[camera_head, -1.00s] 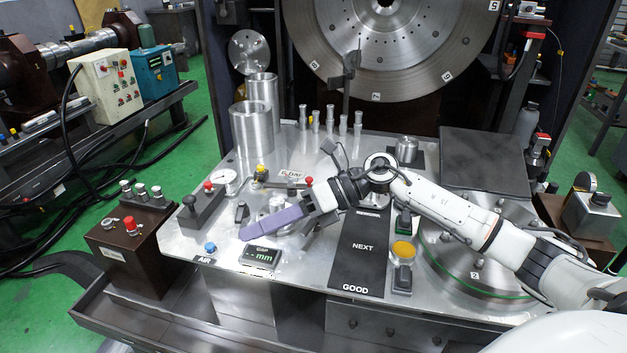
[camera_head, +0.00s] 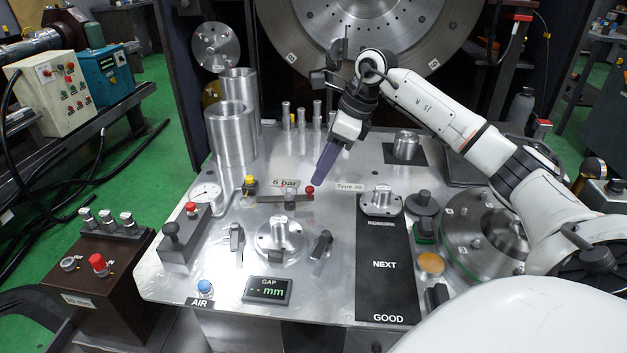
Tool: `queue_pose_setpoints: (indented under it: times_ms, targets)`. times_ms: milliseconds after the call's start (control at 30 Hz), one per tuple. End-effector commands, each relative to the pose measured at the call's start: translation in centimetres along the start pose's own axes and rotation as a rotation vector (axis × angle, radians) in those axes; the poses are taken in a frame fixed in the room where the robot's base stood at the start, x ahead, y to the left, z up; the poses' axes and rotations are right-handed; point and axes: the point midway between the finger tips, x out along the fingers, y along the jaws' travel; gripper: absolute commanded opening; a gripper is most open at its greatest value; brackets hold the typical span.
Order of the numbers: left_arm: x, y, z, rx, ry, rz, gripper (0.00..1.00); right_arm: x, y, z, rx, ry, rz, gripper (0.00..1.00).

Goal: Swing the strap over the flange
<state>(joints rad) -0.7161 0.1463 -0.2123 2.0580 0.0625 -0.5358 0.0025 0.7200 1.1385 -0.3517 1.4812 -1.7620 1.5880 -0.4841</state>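A silver round flange (camera_head: 280,240) with a raised hub sits on the metal plate, left of the black strip. Behind it lies a narrow dark strap (camera_head: 280,198), crosswise, with a red ball knob (camera_head: 309,190) at its right end. The strap lies behind the flange, not over it. My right gripper (camera_head: 319,180) has purple fingers that point down to the left, with the tips close to the red knob. The fingers overlap from this side, so their gap is hidden, and I cannot tell whether they touch the knob. My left gripper is not in view.
Dark clamps (camera_head: 321,245) and (camera_head: 237,243) flank the flange. A gap display (camera_head: 268,290) stands in front. A second flange (camera_head: 381,201) sits on the black strip (camera_head: 385,285). Tall metal cylinders (camera_head: 232,140) stand behind left, and a dial gauge (camera_head: 206,194) at left.

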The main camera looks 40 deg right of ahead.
Motion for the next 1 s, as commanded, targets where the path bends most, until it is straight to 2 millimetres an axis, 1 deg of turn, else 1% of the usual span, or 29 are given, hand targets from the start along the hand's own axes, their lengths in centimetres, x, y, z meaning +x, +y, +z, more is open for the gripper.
queue_pose_setpoints:
  times_ms: [33,100,233,367,600,633,833,1000]
  targets:
    - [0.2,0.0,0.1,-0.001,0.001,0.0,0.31,1.2,0.1,-0.1,0.001,0.001,0.004,0.35]
    - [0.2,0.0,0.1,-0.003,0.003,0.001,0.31,2.2,0.1,0.0,0.0,0.0,0.003,0.35]
    - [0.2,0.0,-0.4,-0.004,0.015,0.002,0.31,3.5,0.1,0.0,0.001,0.0,0.003,0.35]
    - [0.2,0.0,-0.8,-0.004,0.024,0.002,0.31,4.2,0.0,0.0,0.001,0.0,0.001,0.35]
    - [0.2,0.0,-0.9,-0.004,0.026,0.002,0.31,4.2,0.0,0.0,0.0,-0.001,0.0,0.35]
    - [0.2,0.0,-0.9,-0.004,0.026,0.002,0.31,4.2,0.0,0.0,0.0,-0.001,0.0,0.34]
    - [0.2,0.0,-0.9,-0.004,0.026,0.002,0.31,4.2,0.0,0.0,0.0,-0.001,0.001,0.0]
    - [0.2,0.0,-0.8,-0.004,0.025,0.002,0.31,4.2,0.0,0.0,0.0,-0.001,0.001,0.0]
